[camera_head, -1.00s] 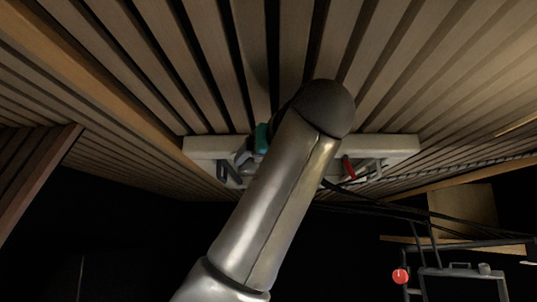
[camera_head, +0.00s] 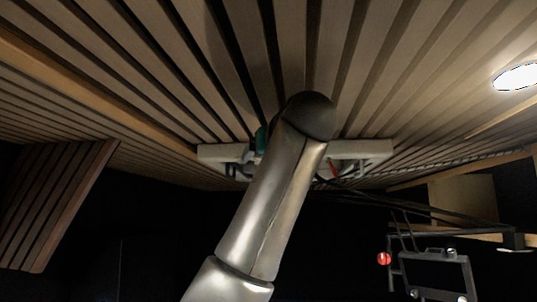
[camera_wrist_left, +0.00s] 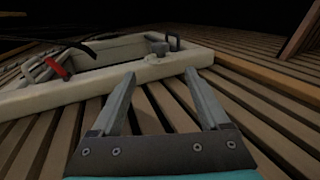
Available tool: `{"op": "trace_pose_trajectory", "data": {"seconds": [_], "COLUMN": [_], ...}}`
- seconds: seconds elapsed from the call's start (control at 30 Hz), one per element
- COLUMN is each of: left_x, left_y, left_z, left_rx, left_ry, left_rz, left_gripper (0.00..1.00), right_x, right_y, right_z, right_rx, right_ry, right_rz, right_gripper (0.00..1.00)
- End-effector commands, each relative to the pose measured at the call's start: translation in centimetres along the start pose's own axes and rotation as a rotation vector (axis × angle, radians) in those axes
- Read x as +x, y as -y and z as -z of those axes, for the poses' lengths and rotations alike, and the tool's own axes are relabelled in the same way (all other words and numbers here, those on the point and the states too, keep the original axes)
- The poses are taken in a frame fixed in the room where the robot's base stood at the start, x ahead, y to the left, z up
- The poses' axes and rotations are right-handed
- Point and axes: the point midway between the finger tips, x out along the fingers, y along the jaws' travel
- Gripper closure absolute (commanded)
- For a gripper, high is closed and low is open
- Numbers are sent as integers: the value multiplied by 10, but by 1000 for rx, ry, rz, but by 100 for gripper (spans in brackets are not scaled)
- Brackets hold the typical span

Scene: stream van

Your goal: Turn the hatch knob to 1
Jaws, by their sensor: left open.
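The pale hatch frame (camera_head: 365,150) is set in the slatted ceiling, and my arm covers its middle in the head view. It fills much of the upper left in the left wrist view (camera_wrist_left: 65,93). A small grey knob (camera_wrist_left: 157,48) stands on the frame's rim, a little beyond my fingertips; its number marks cannot be read. My left gripper (camera_wrist_left: 160,73) is open, with nothing between its fingers, and appears apart from the knob. In the head view only its teal body (camera_head: 261,138) shows beside the arm. My right gripper is not in view.
A dark upright loop (camera_wrist_left: 175,43) stands beside the knob. A red handle (camera_wrist_left: 57,68) lies across the frame's opening. Dark cables (camera_head: 385,198) hang on the right. A rack with a red disc (camera_head: 384,259) and a bright ceiling lamp (camera_head: 516,77) are farther right.

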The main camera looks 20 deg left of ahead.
Motion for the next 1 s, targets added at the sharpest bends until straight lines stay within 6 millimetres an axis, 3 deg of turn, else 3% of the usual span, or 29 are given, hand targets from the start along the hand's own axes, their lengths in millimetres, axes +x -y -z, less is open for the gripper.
{"op": "trace_pose_trajectory", "data": {"seconds": [0.43,0.57,0.67,0.8,1.0], "left_x": [0,8,20,37,44], "left_y": [0,-6,-16,-31,-41], "left_z": [-1,-21,-59,-134,-244], "left_rx": [1,17,48,103,172], "left_ry": [2,28,76,170,305], "left_rz": [0,-15,-45,-101,-181], "left_gripper": [21,21,21,21,21], "right_x": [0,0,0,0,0], "right_y": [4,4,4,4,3], "right_z": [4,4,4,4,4], "right_rx": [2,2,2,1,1], "right_ry": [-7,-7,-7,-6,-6], "right_rz": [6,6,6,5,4], "right_gripper": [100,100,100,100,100]}}
